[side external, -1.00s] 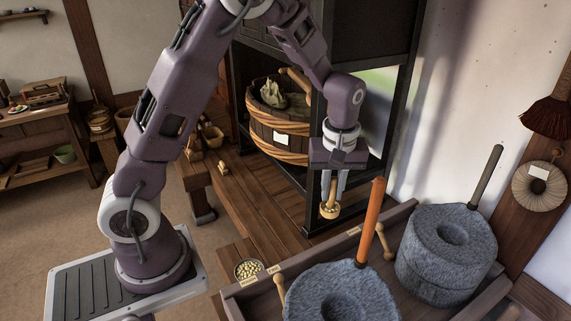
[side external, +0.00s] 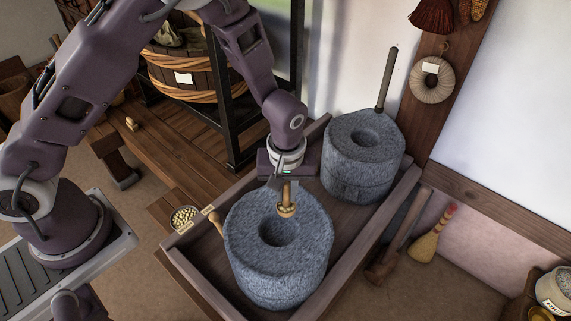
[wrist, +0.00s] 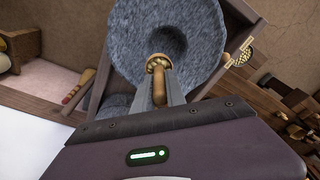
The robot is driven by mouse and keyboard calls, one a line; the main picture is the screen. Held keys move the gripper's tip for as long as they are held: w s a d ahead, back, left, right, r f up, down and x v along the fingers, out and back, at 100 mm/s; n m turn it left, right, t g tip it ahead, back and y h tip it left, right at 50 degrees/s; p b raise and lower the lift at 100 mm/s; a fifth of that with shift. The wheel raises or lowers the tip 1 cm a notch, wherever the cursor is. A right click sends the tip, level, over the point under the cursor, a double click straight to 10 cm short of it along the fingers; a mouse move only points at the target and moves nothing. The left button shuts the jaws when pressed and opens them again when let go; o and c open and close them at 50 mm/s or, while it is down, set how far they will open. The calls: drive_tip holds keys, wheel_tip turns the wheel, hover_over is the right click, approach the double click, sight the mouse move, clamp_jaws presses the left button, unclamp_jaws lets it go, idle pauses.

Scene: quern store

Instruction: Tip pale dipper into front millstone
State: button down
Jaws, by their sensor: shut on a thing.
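The front millstone (side external: 250,265) is a grey stone with a round hole in its top. It fills the upper middle of the wrist view (wrist: 125,45). My gripper (side external: 287,188) is shut on the handle of the pale dipper (side external: 287,209). I cannot tell what the cup holds. The orange handle seen earlier does not show now.
The other millstone (side external: 352,183) with a dark upright handle (side external: 386,78) stands behind. Both stones sit in a wooden trough (side external: 400,195). A bowl of pale beans (side external: 184,216) is left of it, near a wooden peg (side external: 218,223). A broom (side external: 430,238) leans outside.

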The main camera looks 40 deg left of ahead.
sight(281, 208)
wheel_tip(281, 208, down, 6)
drive_tip(key=shift+r, duration=0.1)
drive_tip(key=shift+s+a+f+t+h, duration=0.35)
drive_tip(key=shift+a+f+t+h, duration=0.3)
drive_tip(key=shift+h, duration=0.45)
drive_tip(key=a+f+t+h, duration=0.1)
drive_tip(key=h, duration=0.1)
drive_tip(key=s+a+f+t+h, duration=0.1)
drive_tip(key=t+h, duration=0.1)
drive_tip(key=a+f+t+h, duration=0.1)
drive_tip(key=h, duration=0.2)
drive_tip(key=shift+s+n+t, duration=0.25)
drive_tip(key=shift+s+n, duration=0.1)
drive_tip(key=shift+n, duration=0.05)
drive_tip(key=d+r+g+y, duration=0.1)
drive_tip(key=y, duration=0.1)
drive_tip(key=w+d+r+g+y, duration=0.1)
drive_tip(key=y, duration=0.1)
drive_tip(key=w+d+r+g+y, duration=0.1)
drive_tip(key=y, duration=0.1)
drive_tip(key=shift+d+r+m+g, duration=0.1)
drive_tip(key=shift+d+m+g, duration=0.05)
drive_tip(key=shift+m+g, duration=0.25)
drive_tip(key=y, duration=0.1)
drive_tip(key=g+y, duration=0.1)
drive_tip(key=d+r+g+y, duration=0.1)
drive_tip(key=shift+w+r, duration=0.1)
drive_tip(key=shift+w, duration=0.15)
